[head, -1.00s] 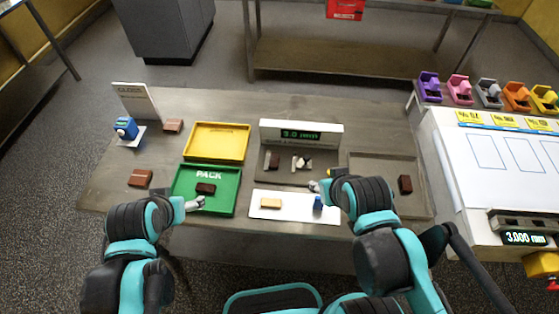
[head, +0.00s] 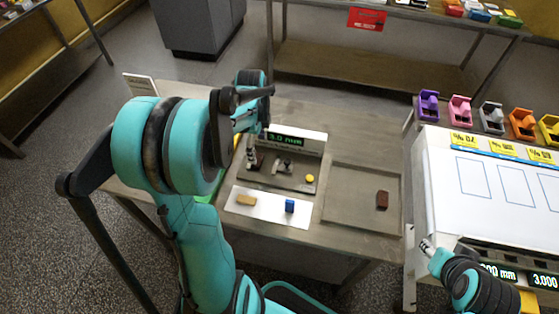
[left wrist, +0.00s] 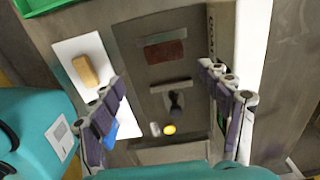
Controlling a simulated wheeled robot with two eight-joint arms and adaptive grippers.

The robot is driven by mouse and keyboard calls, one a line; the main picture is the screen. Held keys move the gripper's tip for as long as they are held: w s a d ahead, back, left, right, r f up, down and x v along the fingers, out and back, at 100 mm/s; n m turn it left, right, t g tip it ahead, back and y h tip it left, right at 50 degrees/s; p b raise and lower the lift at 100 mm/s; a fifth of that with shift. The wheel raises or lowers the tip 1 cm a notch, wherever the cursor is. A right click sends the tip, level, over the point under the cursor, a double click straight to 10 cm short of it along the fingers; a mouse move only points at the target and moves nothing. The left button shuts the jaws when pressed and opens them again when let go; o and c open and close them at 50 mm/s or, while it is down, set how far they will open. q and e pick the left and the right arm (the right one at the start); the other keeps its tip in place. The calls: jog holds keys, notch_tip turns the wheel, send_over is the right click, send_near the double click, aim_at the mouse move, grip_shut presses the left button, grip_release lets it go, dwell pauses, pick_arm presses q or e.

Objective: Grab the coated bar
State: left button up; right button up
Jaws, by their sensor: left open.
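A dark brown bar (left wrist: 165,52) lies on the grey plate of the display station in the left wrist view. Another dark brown bar (head: 382,200) lies in the shallow grey tray (head: 341,212) on the right. My right gripper (head: 428,246) is beside the white bench; its jaws are too small to read.
A small fixture (head: 284,165) and a yellow knob (head: 309,178) are on the station, below its display (head: 288,140). A white board (head: 268,211) in front holds a beige bar (head: 246,199) and a blue block (head: 290,207). My left arm hides the table's left side.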

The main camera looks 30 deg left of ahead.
aim_at(259, 160)
pick_arm(q)
notch_tip(259, 160, down, 2)
jog(key=shift+a+f+b, duration=0.1)
jog(key=shift+f+b, duration=0.05)
jog(key=shift+b, duration=0.2)
jog(key=f, duration=0.1)
jog(key=f+b, duration=0.1)
jog(key=f, duration=0.1)
jog(key=f+b, duration=0.1)
jog(key=shift+w+a+f, duration=0.1)
jog(key=shift+w+f, duration=0.05)
jog(key=shift+w, duration=0.25)
jog(key=shift+f, duration=0.4)
jog(key=shift+r, duration=0.1)
jog(key=shift+c, duration=1.2)
jog(key=c, duration=0.7)
